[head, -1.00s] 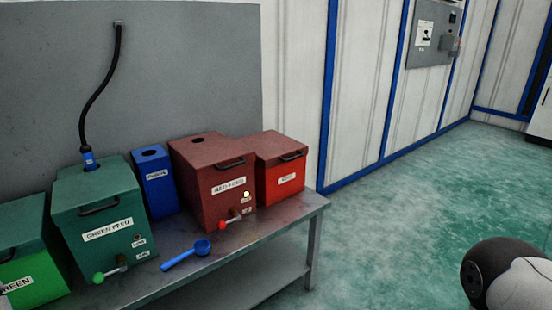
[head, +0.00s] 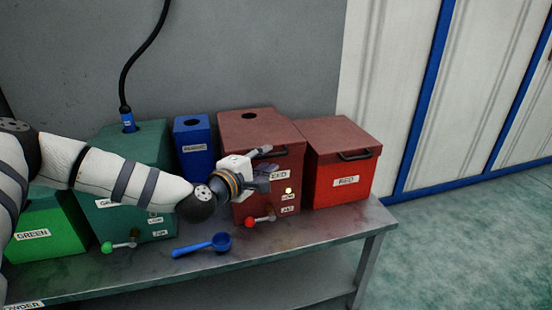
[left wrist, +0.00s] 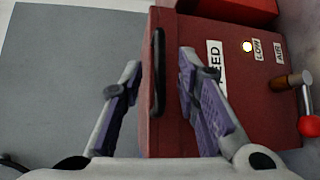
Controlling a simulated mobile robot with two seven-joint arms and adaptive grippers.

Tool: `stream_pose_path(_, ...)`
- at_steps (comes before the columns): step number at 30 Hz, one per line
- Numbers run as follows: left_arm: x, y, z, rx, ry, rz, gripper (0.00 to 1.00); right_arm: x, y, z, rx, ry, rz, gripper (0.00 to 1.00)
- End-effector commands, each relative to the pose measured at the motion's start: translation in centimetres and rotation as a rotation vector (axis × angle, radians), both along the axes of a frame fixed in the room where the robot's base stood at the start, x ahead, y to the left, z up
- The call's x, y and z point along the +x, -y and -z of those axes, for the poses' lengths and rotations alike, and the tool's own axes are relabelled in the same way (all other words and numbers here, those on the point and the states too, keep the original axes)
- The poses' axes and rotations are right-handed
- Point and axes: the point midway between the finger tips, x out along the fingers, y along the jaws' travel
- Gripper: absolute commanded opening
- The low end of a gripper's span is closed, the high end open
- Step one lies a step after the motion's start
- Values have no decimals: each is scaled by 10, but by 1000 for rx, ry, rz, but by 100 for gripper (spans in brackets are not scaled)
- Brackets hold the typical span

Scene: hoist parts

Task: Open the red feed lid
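The red feed box (head: 262,127) is dark red, with a round hole in its flat closed lid. Its label is partly hidden in the head view and shows as "FEED" in the left wrist view (left wrist: 216,66). Gaps show on both sides, so the handle is not gripped. My right gripper is out of view.
A smaller box marked RED (head: 346,181) stands right of the feed box. A red-knobbed lever (head: 250,222) sticks out below. Blue (head: 192,148), teal (head: 138,145) and green (head: 45,220) boxes stand left. A blue scoop (head: 200,245) lies on the metal table (head: 310,238).

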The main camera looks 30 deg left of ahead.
Motion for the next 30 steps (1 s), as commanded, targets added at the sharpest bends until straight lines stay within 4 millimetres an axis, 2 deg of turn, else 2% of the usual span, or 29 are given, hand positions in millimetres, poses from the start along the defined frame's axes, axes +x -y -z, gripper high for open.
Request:
stream_pose_path(3,21,-1,5,1,-2,-1,29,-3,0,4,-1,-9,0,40)
stream_pose_path(6,30,-2,5,0,-1,0,29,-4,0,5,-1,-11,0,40)
stream_pose_path(14,34,-2,5,-1,0,0,29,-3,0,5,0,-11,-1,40)
stream_pose_path(15,33,-2,4,-1,0,0,27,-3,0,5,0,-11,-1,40)
stream_pose_path(18,33,-2,5,-1,-1,0,4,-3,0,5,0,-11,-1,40)
stream_pose_path(19,33,-2,5,-1,-1,0,0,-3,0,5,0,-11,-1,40)
stream_pose_path(30,36,-2,-1,-11,-6,-1,0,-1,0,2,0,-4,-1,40)
